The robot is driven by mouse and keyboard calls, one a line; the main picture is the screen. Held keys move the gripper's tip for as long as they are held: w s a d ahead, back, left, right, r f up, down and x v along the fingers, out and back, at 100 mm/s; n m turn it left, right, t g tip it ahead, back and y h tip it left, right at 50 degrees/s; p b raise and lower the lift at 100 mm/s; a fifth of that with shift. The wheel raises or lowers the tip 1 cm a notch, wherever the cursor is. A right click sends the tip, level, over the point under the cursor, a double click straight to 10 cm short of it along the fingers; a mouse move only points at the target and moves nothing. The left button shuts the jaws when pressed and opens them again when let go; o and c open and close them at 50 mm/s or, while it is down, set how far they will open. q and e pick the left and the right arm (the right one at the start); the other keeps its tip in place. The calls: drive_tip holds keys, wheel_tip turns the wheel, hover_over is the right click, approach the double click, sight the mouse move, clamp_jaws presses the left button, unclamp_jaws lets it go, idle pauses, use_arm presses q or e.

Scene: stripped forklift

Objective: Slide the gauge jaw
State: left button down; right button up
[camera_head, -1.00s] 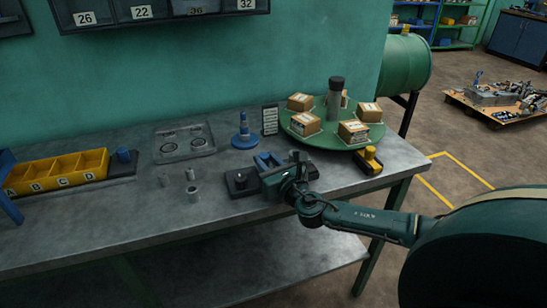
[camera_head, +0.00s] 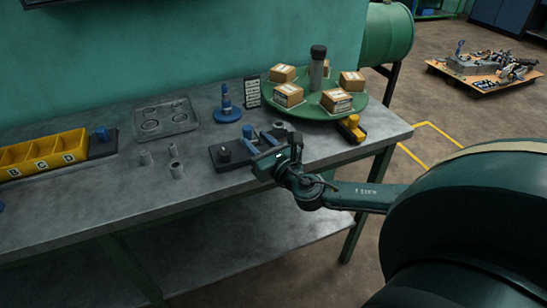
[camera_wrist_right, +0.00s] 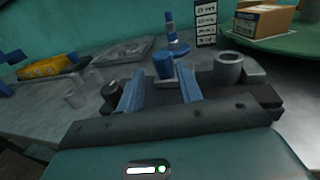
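The gauge is a dark flat base (camera_head: 222,157) near the front edge of the bench. It carries a black knob at its left, a blue jaw piece (camera_head: 247,132) in the middle and a grey ring (camera_head: 279,127) at its right. In the right wrist view the blue piece (camera_wrist_right: 163,66) shows beyond and between the fingers, with the grey ring (camera_wrist_right: 228,68) to its right. My right gripper (camera_head: 262,147) is open at the gauge's front side; its fingers (camera_wrist_right: 160,88) are spread wide. Contact with the blue piece cannot be told. My left gripper is not in view.
A green turntable (camera_head: 318,109) with several boxes stands behind to the right, beside a yellow-black block (camera_head: 350,128).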

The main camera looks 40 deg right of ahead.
drive_tip(key=s, duration=0.9)
drive_tip(key=shift+a+b, duration=0.2)
drive_tip(key=shift+b, duration=0.25)
drive_tip(key=s+a+f+m+g+y+p, duration=0.1)
drive_tip(key=s+a+f+m, duration=0.5)
drive_tip(key=m, duration=1)
drive_tip(key=s+a+f+m+g+y+p, duration=0.1)
drive_tip(key=s+a+f+m+g+y, duration=0.2)
drive_tip(key=s+a+f+m+g, duration=0.3)
drive_tip(key=s+a+f+m, duration=0.1)
drive_tip(key=a+f+m, duration=0.4)
drive_tip(key=m, duration=0.5)
drive_tip(key=shift+s+a+m+p, duration=0.15)
drive_tip(key=shift+a+m+p, duration=0.05)
drive_tip(key=shift+m+p, duration=0.1)
